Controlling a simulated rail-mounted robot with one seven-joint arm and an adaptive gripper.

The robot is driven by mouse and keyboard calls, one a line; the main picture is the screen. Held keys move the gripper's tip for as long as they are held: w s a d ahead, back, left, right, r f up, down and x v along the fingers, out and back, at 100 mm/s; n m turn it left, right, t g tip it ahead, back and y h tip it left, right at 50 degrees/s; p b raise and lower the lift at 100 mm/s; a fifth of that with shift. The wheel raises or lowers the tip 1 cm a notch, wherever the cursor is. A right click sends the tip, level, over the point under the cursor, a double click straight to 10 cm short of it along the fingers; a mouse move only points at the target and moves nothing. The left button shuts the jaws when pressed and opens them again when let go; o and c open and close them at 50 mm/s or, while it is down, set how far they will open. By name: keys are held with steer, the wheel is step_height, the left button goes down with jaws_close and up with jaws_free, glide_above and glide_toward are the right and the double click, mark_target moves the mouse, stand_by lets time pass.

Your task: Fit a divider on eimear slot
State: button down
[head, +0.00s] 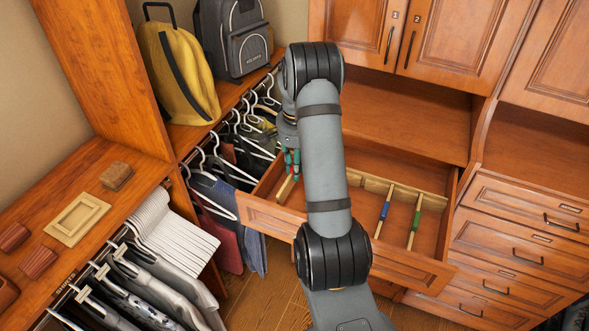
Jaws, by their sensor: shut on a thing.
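An open wooden drawer (380,259) sticks out from the cabinet. Two wooden dividers stand in its right part, one with a blue band (385,210) and one with a green band (415,221). My gripper (292,165) is over the drawer's left part, partly hidden by my arm. It is shut on a light wooden divider (286,189), whose lower end shows below the fingers. Green and red colours show at the fingers. I cannot tell whether this divider touches the drawer. My arm hides the drawer's middle. I cannot read any slot name, so the eimear slot cannot be picked out.
Clothes on white hangers (222,165) hang close to the drawer's left side. A yellow backpack (177,70) and a grey backpack (235,40) stand on the shelf above. A wooden counter (98,165) at left holds small items. Closed drawers (520,250) are at right.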

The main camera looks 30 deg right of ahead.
steer(key=shift+r, duration=0.15)
steer(key=shift+s+d+r+p, duration=0.1)
steer(key=shift+r+p, duration=0.55)
steer(key=shift+r, duration=0.3)
steer(key=shift+s+d+r+p, duration=0.1)
steer(key=shift+r+p, duration=0.5)
steer(key=shift+r, duration=0.3)
steer(key=shift+f, duration=0.15)
steer(key=shift+a+f+b, duration=0.1)
steer(key=shift+f+b, duration=1.8)
steer(key=shift+b, duration=0.05)
steer(key=shift+f+b, duration=0.15)
steer(key=shift+b, duration=0.2)
steer(key=shift+f+b, duration=1)
steer(key=shift+f, duration=0.15)
steer(key=shift+f+b, duration=1)
steer(key=shift+b, duration=0.05)
steer(key=shift+f, duration=0.1)
